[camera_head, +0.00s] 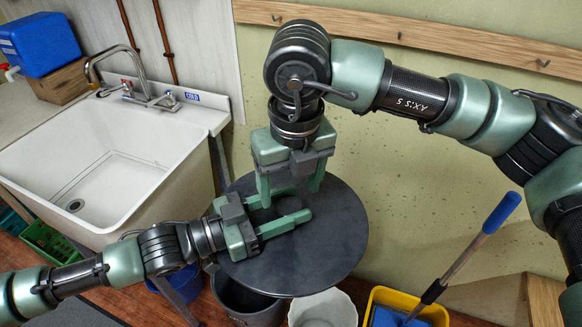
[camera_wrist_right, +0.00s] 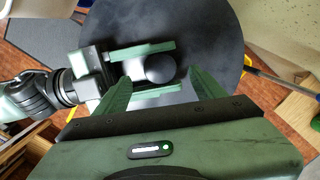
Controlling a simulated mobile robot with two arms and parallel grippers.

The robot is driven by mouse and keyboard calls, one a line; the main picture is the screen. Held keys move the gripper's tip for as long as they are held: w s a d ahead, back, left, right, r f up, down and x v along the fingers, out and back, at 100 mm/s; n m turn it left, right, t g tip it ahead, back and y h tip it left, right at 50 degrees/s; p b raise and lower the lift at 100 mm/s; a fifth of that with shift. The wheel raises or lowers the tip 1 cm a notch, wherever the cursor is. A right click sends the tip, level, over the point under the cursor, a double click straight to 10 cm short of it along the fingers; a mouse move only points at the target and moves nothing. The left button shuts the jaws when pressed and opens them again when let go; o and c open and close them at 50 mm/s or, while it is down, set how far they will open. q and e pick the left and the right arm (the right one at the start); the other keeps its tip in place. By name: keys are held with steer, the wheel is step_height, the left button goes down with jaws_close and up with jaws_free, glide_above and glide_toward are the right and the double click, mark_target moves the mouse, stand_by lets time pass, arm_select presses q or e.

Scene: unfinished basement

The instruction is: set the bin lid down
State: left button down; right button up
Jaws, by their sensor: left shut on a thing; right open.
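The bin lid (camera_head: 325,250) is a large dark grey disc, held up roughly level in front of the wall. A round knob sits at its middle; it shows best in the right wrist view (camera_wrist_right: 158,68). My left gripper (camera_head: 302,202) reaches in from the left and is shut on the knob, one finger on each side. My right gripper (camera_head: 289,192) points down over the lid's middle from above, open, with its fingers apart near the left gripper's fingers. Whether it touches the lid is unclear. A dark grey bin (camera_head: 243,302) stands below, partly hidden by the lid.
A white sink (camera_head: 160,190) with a faucet stands at left. A whitish bin (camera_head: 323,310) and a yellow bucket (camera_head: 438,313) with a blue-handled mop (camera_head: 470,257) stand at lower right. A blue container (camera_head: 40,45) sits at upper left. A wooden hook rail (camera_head: 450,42) crosses the wall.

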mark_target(289, 206)
arm_select(q)
steer(key=shift+r, duration=0.1)
arm_select(e)
steer(key=f, duration=0.6)
steer(key=shift+w+a, duration=0.2)
steer(key=shift+w, duration=0.15)
steer(key=c, duration=1.5)
arm_select(q)
steer(key=c, duration=0.6)
jaws_free()
arm_select(e)
jaws_close()
